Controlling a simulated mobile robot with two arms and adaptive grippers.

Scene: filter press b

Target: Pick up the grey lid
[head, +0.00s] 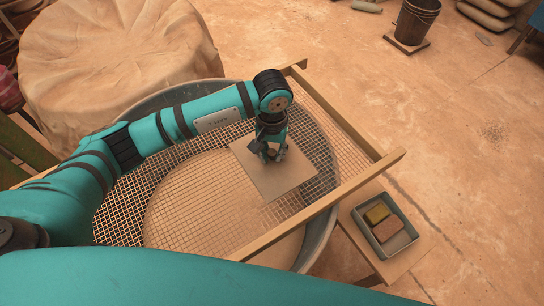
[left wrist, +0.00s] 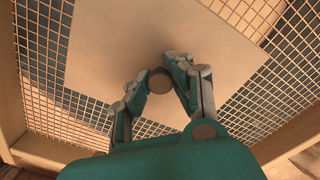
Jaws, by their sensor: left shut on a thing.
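The grey lid (head: 272,183) is a flat, square, pale plate lying over the wire mesh screen (head: 195,195), toward its right side. I cannot tell whether it touches the mesh. In the left wrist view the lid (left wrist: 125,45) fills the upper middle, with a small round knob (left wrist: 159,83) at its centre. My left gripper (head: 269,156) points down at the middle of the lid and is shut on the knob. In the left wrist view its fingers (left wrist: 159,78) close in from both sides of the knob. My right gripper is not in view.
The mesh sits in a wooden frame (head: 325,207) across a round grey tub (head: 325,235). A small tray (head: 369,241) with two blocks stands right of it. A cloth-covered mound (head: 115,60) is behind left, a dark bucket (head: 417,20) at the back right. Floor at right is mostly clear.

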